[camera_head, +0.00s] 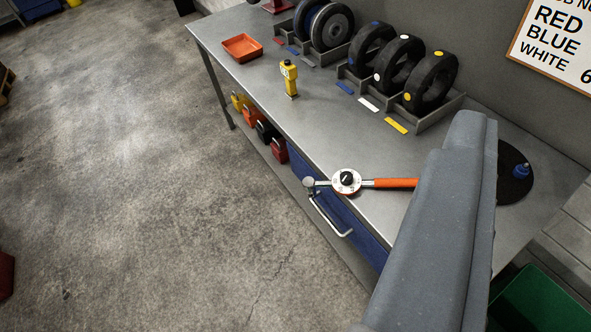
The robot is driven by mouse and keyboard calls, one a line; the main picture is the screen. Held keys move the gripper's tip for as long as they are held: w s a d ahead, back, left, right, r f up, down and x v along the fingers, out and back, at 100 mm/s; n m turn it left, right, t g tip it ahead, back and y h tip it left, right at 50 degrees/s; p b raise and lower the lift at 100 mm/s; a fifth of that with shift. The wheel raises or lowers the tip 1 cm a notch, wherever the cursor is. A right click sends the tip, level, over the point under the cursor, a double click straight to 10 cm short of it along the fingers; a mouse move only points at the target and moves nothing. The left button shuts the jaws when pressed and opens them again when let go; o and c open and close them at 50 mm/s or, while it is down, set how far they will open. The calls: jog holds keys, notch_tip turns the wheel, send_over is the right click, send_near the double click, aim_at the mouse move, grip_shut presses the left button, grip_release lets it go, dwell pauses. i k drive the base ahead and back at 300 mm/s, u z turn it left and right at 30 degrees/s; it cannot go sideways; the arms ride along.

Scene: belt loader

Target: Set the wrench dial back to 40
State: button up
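The wrench (390,183) lies on the grey workbench with its orange handle pointing right. Its round white dial (346,181) has a black knob in the middle and sits near the bench's front edge. The scale figures are too small to read, so I cannot tell the setting. The wrench's head end is at the left of the dial, at the bench edge. My grey arm covers the right end of the handle. My gripper's fingers do not show in this view.
The workbench (320,140) carries black wheels (432,82) in racks, an orange tray (242,47), a yellow device (289,78) and a dark round mat (513,175). A drawer handle (331,218) sticks out below the wrench. Open concrete floor (150,180) lies left. A green bin (545,300) stands lower right.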

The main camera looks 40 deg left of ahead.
aim_at(346, 177)
jog(key=u, duration=0.45)
jog(key=k, duration=1.25)
jog(key=u, duration=0.35)
jog(key=i, duration=1.1)
jog(key=z, duration=0.3)
jog(key=i, duration=1)
jog(key=z, duration=0.75)
